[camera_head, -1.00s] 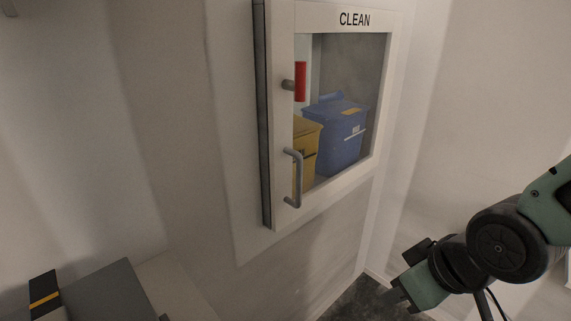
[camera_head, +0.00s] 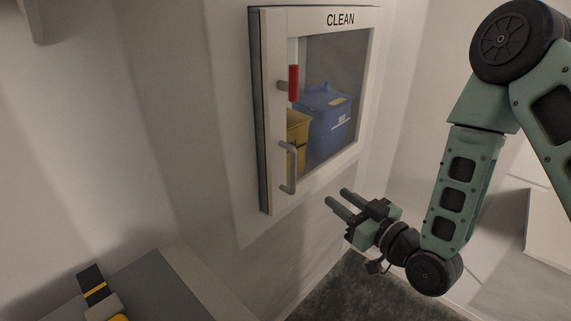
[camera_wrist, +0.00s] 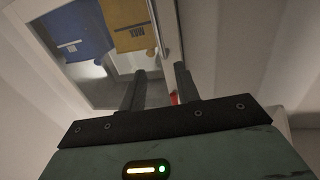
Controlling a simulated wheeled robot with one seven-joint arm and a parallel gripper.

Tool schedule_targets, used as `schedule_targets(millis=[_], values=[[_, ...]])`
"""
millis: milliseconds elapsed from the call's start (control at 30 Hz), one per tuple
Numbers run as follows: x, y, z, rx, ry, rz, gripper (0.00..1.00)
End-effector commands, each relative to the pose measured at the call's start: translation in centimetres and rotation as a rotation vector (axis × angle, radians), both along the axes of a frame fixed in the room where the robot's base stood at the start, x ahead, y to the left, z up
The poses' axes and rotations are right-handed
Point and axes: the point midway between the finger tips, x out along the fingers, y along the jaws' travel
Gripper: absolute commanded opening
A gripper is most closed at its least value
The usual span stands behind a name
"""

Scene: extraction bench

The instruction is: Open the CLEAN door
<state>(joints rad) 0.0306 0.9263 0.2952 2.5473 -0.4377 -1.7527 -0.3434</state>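The CLEAN door (camera_head: 365,100) is a white-framed glass door on a wall cabinet, and it looks shut. Its grey bar handle (camera_head: 290,168) is upright on the lower left of the frame. My gripper (camera_head: 337,197) is to the right of the handle and a little below it, apart from the door, with its two fingers spread and nothing between them. In the wrist view the fingers (camera_wrist: 158,92) are apart, with the door glass beyond them. Part of the handle is hard to make out there.
Behind the glass are a blue bin (camera_head: 325,125), a yellow bin (camera_head: 297,130) and a red object (camera_head: 294,82). A grey-topped surface (camera_head: 150,290) with a black and yellow item (camera_head: 94,288) is at lower left. The space before the door is clear.

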Motion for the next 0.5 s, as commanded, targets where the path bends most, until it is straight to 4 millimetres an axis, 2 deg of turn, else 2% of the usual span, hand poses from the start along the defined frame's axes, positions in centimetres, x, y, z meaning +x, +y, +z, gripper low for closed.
schedule_targets(millis=[433,500], values=[[2.3,1.5,-0.6,0.0,-0.007,0.0,0.32],[3.3,2.3,0.2,0.002,-0.002,0.001,0.32]])
